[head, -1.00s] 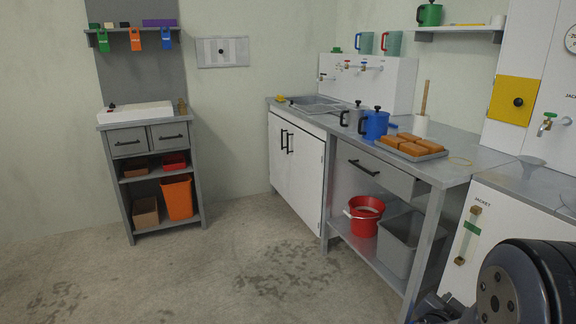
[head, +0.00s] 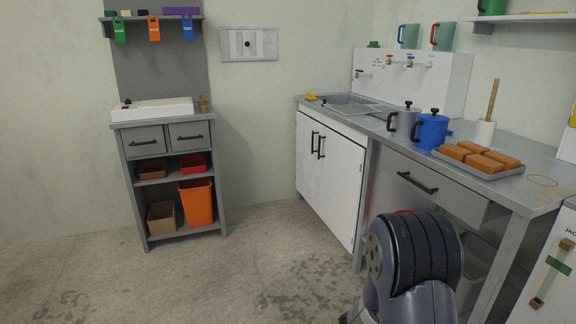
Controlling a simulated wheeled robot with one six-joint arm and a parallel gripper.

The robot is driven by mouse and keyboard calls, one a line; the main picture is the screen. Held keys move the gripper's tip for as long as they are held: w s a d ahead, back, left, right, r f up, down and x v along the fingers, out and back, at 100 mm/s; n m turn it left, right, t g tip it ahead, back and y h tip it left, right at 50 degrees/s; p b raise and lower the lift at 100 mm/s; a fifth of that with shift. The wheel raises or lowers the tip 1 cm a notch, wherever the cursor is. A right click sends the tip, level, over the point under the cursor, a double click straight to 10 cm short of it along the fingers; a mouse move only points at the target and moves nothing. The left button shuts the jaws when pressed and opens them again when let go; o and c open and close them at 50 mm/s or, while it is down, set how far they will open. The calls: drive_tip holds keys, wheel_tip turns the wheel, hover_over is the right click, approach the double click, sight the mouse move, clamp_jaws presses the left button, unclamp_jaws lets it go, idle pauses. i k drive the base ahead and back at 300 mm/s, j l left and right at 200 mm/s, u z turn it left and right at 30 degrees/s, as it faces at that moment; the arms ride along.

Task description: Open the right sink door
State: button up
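The white sink cabinet stands under the sink (head: 350,104) at the left end of the long counter. Its left sink door (head: 306,155) and right sink door (head: 338,182) both look shut. Each has a dark vertical bar handle near the middle seam; the right door's handle (head: 321,147) sits just right of the other. A thick dark joint of my arm shows at the lower right, in front of the counter's drawer section and right of the sink doors. My gripper is not in view.
A grey drawer (head: 418,186) is right of the sink cabinet. A blue pot (head: 432,132), a metal pot (head: 403,121) and a tray (head: 486,172) of orange-brown blocks stand on the counter. A small grey cabinet (head: 145,141) stands at left. The floor (head: 225,285) before the sink doors is clear.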

sight(342, 167)
drive_tip(key=i+j+u, duration=0.1)
drive_tip(key=i+u, duration=0.4)
drive_tip(key=i, duration=1.2)
drive_tip(key=i+z, duration=0.1)
drive_tip(key=i, duration=0.75)
drive_tip(key=i+j+z, duration=0.15)
drive_tip(key=i, duration=0.65)
drive_tip(key=i+j+z, duration=0.15)
drive_tip(key=i, duration=0.15)
drive_tip(key=i+j+z, duration=0.15)
drive_tip(key=i, duration=0.15)
